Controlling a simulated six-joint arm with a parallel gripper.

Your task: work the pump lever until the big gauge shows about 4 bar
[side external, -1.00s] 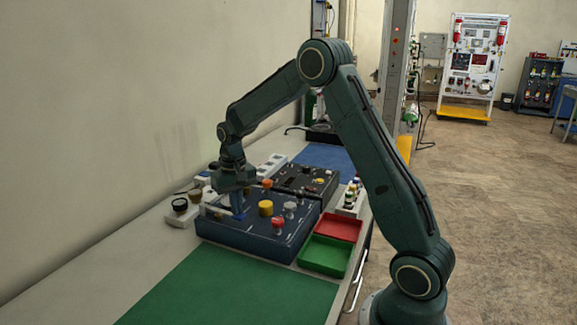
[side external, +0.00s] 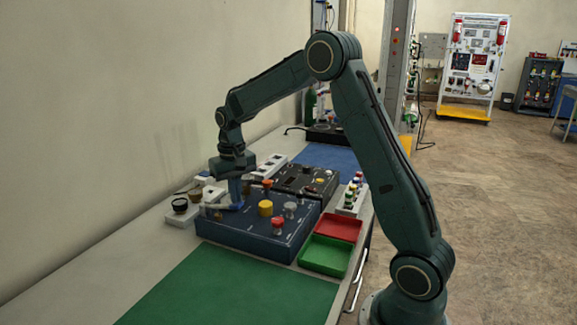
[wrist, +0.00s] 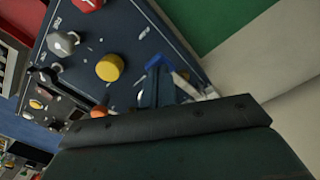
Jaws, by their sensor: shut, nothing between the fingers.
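My gripper (side external: 237,206) points down over the left part of the dark blue panel box (side external: 262,246); its blue fingers are shut with nothing between them. A pale bar (side external: 212,206), which looks like the pump lever, lies at the panel's left edge beside the fingers. In the wrist view, my blue fingertips (wrist: 157,62) are over the panel and a pale bar (wrist: 186,80) shows just beside them. I cannot tell whether they touch. No big gauge dial is readable in either view.
The panel carries a yellow knob (side external: 265,208), a red knob (side external: 277,224) and a grey knob (side external: 290,209). A black box (side external: 305,180) stands behind. Red (side external: 339,227) and green (side external: 325,256) trays are to the right. The green mat (side external: 225,290) in front is clear.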

